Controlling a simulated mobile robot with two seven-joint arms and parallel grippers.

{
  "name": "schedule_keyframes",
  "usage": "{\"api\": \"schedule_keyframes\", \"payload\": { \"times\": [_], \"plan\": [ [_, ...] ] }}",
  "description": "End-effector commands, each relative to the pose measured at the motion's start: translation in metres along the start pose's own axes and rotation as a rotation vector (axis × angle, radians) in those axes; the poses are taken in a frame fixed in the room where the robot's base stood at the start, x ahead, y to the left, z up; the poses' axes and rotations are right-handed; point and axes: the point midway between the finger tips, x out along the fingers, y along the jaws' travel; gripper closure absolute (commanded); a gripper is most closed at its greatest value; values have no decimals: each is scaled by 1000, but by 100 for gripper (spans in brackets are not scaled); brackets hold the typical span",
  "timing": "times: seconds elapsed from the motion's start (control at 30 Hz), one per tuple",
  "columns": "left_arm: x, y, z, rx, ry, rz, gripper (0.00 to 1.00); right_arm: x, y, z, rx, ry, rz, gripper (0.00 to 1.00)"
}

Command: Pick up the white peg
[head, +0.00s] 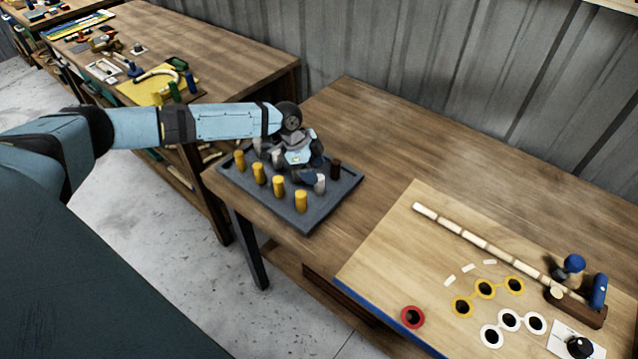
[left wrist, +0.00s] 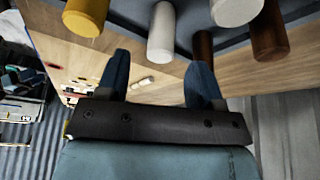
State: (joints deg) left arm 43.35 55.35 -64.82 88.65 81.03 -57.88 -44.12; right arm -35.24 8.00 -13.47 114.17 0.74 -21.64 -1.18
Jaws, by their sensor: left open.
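The grey tray (head: 338,203) holds several upright pegs in yellow, white and brown. One white peg (head: 320,184) shows just right of my left gripper (head: 304,174); other white pegs, such as one white peg (head: 258,146), are partly hidden behind the gripper. In the left wrist view, my left gripper (left wrist: 160,78) is open and empty. A white peg (left wrist: 161,34) lies in line with the gap between its fingers, seemingly just past the tips. Another white peg (left wrist: 235,10) is farther right. My right gripper is not in view.
Yellow pegs (head: 279,186) line the tray's front, and a brown peg (head: 335,168) stands at its right. On the right is a wooden board (head: 400,250) with a segmented pale cane (head: 470,238), ringed holes and a blue-handled clamp (head: 599,290). The table behind the tray is clear.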

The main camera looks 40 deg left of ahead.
Motion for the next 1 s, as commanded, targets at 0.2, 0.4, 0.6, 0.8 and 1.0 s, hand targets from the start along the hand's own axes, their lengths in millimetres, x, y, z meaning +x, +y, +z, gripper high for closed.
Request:
{"api": "schedule_keyframes", "payload": {
  "times": [0.2, 0.4, 0.6, 0.8, 1.0],
  "plan": [
    [31, 0, -1, 0, 0, 1, 39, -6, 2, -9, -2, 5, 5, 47],
    [40, 0, -1, 0, 1, 0, 39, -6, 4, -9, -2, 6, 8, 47],
    [39, 0, 0, 0, 1, 0, 58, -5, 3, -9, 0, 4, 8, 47],
    [39, 0, 0, 0, 0, 0, 92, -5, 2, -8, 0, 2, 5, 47],
    [39, 0, -1, 0, 1, 0, 92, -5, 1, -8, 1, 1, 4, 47]
  ]
}}
